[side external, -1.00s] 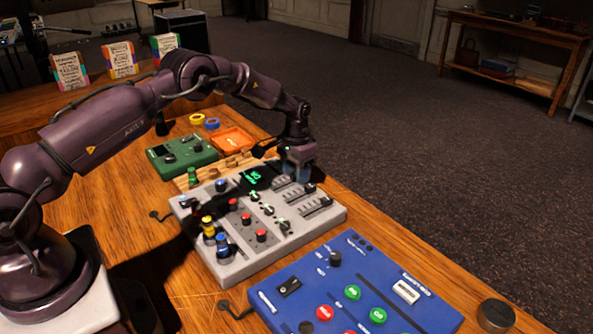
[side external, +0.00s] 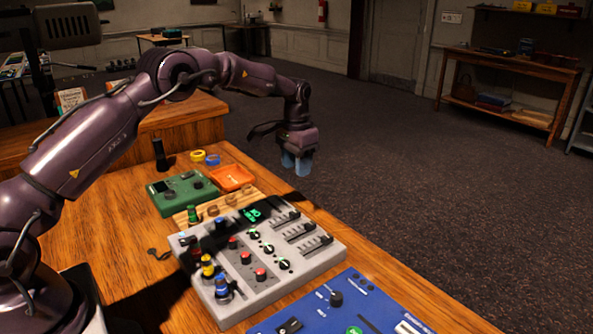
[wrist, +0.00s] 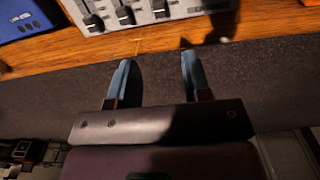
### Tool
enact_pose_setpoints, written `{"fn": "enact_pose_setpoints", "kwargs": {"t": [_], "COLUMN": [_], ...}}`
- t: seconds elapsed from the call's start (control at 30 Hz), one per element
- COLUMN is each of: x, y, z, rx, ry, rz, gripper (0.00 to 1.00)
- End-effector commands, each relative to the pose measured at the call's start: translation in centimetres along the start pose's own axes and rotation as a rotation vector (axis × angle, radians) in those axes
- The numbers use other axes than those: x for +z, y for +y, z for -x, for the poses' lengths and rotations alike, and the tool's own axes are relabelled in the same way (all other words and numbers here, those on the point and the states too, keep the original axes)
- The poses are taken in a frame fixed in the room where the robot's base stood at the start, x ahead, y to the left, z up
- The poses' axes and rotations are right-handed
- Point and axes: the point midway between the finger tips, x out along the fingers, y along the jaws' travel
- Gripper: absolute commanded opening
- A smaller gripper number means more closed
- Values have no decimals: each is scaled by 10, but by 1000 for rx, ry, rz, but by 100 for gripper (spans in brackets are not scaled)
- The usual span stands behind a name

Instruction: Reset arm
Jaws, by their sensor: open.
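My gripper (side external: 297,163) is raised above the back right edge of the desk, beyond the grey mixing console (side external: 318,262), and touches nothing. In the wrist view its two blue fingers (wrist: 155,82) are spread apart with nothing between them. The console lies flat on the wooden desk (side external: 120,245) with knobs, sliders and a lit green display. Its slider edge shows at the top of the wrist view (wrist: 200,7).
A blue panel (side external: 380,290) lies in front of the console. A green box (side external: 180,193), an orange tray (side external: 232,177), and yellow and blue rings (side external: 213,159) lie behind it. A black upright object (side external: 160,155) stands nearby. Open floor lies to the right.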

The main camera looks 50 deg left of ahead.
Motion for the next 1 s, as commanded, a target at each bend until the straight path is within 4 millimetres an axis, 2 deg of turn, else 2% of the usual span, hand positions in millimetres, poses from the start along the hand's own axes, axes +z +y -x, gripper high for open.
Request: {"fn": "enact_pose_setpoints", "kwargs": {"t": [0.27, 0.37, 0.47, 0.77, 0.9, 1.0], "x": [-1, 13, 31, 108, 156, 192], "y": [0, 3, 9, 50, 70, 84], "z": [-2, -20, -16, 66, 103, 123], "rx": [-2, 6, 10, 1, -4, -6], "ry": [9, -33, -52, 7, 63, 110], "rz": [22, 46, 71, 104, 104, 99], "gripper": [45, 45, 45, 45, 45, 45]}}
